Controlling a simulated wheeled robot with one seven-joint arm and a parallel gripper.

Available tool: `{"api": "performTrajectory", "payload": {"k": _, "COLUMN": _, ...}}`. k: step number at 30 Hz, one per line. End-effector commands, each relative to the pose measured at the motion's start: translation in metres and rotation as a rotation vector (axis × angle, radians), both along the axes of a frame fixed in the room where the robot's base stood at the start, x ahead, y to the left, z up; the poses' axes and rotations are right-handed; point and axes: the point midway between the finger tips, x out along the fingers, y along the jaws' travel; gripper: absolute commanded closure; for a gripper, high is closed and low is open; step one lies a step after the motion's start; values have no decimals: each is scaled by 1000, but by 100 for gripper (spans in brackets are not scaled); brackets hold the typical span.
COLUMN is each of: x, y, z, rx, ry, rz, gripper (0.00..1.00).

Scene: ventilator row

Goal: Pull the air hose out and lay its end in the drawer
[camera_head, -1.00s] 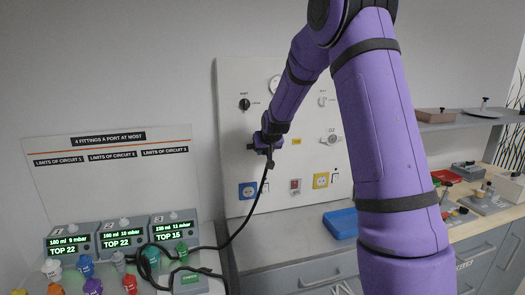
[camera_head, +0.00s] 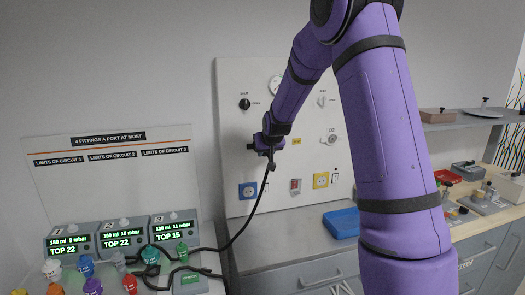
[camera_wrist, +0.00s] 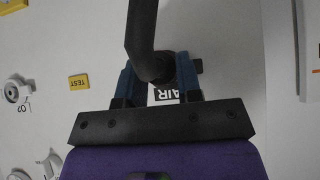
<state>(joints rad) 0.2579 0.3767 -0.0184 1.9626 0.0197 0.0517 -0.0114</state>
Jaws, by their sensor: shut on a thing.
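The black air hose (camera_head: 238,232) hangs from my gripper (camera_head: 268,143) at the wall panel down to the ventilators at lower left. My gripper is shut on the hose's end fitting. In the wrist view the hose (camera_wrist: 141,25) runs up from between the two blue fingers (camera_wrist: 160,84), with the AIR label just behind. Whether the fitting still sits in its wall outlet is hidden. Grey drawer fronts (camera_head: 300,283) show under the counter at the lower middle, partly behind my arm; I cannot tell whether one stands open.
The white wall panel (camera_head: 235,80) carries gauges, knobs and sockets. Ventilators (camera_head: 122,237) and coloured fittings stand at lower left. A blue tray (camera_head: 342,224) lies on the counter (camera_head: 285,240). A bench with trays and a shelf (camera_head: 465,124) are at right.

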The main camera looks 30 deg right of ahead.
Motion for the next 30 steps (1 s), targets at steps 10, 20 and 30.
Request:
{"api": "performTrajectory", "payload": {"k": 10, "x": -4, "y": 1, "z": 1, "rx": 0, "ry": -1, "rz": 0, "gripper": 100}}
{"api": "performTrajectory", "payload": {"k": 20, "x": -8, "y": 2, "z": 1, "rx": 0, "ry": -1, "rz": 0, "gripper": 100}}
{"api": "performTrajectory", "payload": {"k": 30, "x": -13, "y": 4, "z": 0, "rx": 0, "ry": -1, "rz": 0, "gripper": 100}}
